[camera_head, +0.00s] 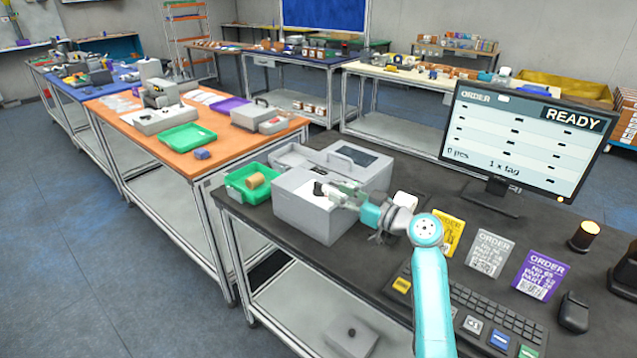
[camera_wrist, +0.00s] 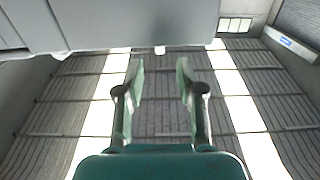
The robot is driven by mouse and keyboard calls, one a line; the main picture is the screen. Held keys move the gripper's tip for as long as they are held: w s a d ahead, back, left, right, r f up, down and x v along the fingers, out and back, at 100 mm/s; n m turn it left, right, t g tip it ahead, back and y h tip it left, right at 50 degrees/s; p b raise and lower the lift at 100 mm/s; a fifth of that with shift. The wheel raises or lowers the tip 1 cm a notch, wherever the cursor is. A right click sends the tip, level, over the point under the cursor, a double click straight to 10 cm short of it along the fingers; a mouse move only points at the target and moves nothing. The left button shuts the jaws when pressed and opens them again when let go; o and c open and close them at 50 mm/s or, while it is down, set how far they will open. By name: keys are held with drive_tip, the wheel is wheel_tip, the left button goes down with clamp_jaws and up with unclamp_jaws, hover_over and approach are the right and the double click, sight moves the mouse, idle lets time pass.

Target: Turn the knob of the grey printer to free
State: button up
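The grey printer (camera_head: 305,212) is a box-shaped machine on the dark table in the head view. My gripper (camera_head: 332,190) reaches in from the right and overlaps the printer's upper right part; I cannot tell whether it touches. A small black part (camera_head: 319,188) shows at the gripper's tip; I cannot tell whether it is the knob. In the wrist view, my gripper's two fingers (camera_wrist: 160,72) stand apart with nothing gripped between them. A grey body (camera_wrist: 120,22) spans the top there, with a small pale nub (camera_wrist: 160,50) at its lower edge. The knob's setting cannot be read.
A green tray (camera_head: 237,186) with a brown roll (camera_head: 255,181) stands left of the printer. A monitor (camera_head: 520,140) reading READY, order cards (camera_head: 489,254) and a keyboard (camera_head: 480,315) are to the right.

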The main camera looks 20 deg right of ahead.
sight(325, 187)
drive_tip(key=x, duration=0.7)
drive_tip(key=shift+w+a, duration=0.15)
drive_tip(key=shift+w, duration=0.1)
clamp_jaws()
